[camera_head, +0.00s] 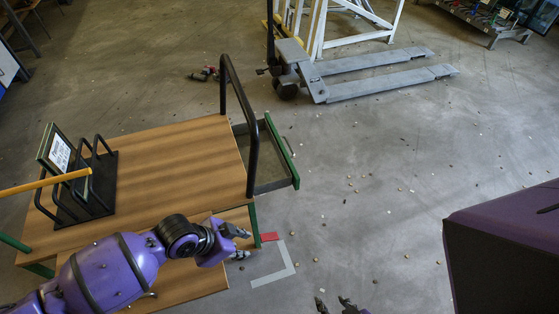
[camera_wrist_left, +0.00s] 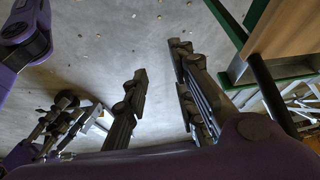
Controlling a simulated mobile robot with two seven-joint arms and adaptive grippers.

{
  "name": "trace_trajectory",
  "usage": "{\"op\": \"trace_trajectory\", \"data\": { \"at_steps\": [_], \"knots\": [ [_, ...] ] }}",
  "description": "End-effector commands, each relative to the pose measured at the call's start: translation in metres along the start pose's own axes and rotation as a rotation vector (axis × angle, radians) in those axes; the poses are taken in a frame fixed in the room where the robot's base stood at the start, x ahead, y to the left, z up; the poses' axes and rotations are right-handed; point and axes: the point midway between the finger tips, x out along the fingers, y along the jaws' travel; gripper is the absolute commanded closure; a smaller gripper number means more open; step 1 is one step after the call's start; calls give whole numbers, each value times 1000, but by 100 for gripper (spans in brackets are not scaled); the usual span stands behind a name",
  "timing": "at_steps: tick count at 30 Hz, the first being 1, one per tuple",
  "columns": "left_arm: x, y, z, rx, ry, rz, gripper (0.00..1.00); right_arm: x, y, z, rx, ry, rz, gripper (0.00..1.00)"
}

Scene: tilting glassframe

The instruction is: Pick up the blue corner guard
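I see no blue corner guard in either view. My left gripper (camera_head: 241,243) is at the right edge of the wooden table, above a lower wooden shelf and the floor beside it. Its two fingers stand apart with only bare floor between them in the left wrist view (camera_wrist_left: 160,60). My right gripper (camera_head: 335,304) shows only by its fingertips at the bottom edge of the head view. They look apart, with nothing between them. In the left wrist view it appears at the left (camera_wrist_left: 58,118).
The wooden table (camera_head: 190,165) carries a black rack (camera_head: 70,208) and a framed sign. A green-edged drawer (camera_head: 282,150) sticks out at its right. A red piece (camera_head: 269,237) lies near a pale L-shaped floor mark (camera_head: 283,270). A pallet truck (camera_head: 320,85) stands behind. Pebbles dot the floor.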

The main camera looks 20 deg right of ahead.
Motion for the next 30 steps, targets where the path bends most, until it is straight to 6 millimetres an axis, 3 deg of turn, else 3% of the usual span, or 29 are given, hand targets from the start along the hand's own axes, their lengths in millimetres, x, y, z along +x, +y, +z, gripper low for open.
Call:
{"op": "trace_trajectory", "data": {
  "at_steps": [1, 6, 9, 14, 23, 30],
  "knots": [
    [-11, -24, 18, 51, -75, -1, 75, 3, 1, 0, -2, 3, 1, 60],
    [-51, -71, 69, 129, -280, 25, 75, 5, 4, 3, -4, 2, 6, 60],
    [-73, -88, 94, 140, -372, 45, 75, 6, 5, 3, -7, 2, 7, 60],
    [-95, -101, 118, 141, -454, 67, 75, 6, 6, 4, -10, 1, 7, 60],
    [-73, -101, 136, 140, -470, 74, 75, 7, 6, 7, -12, -2, 7, 60],
    [-42, -100, 151, 140, -468, 73, 75, 8, 6, 6, -13, -1, 6, 60]
  ]
}}
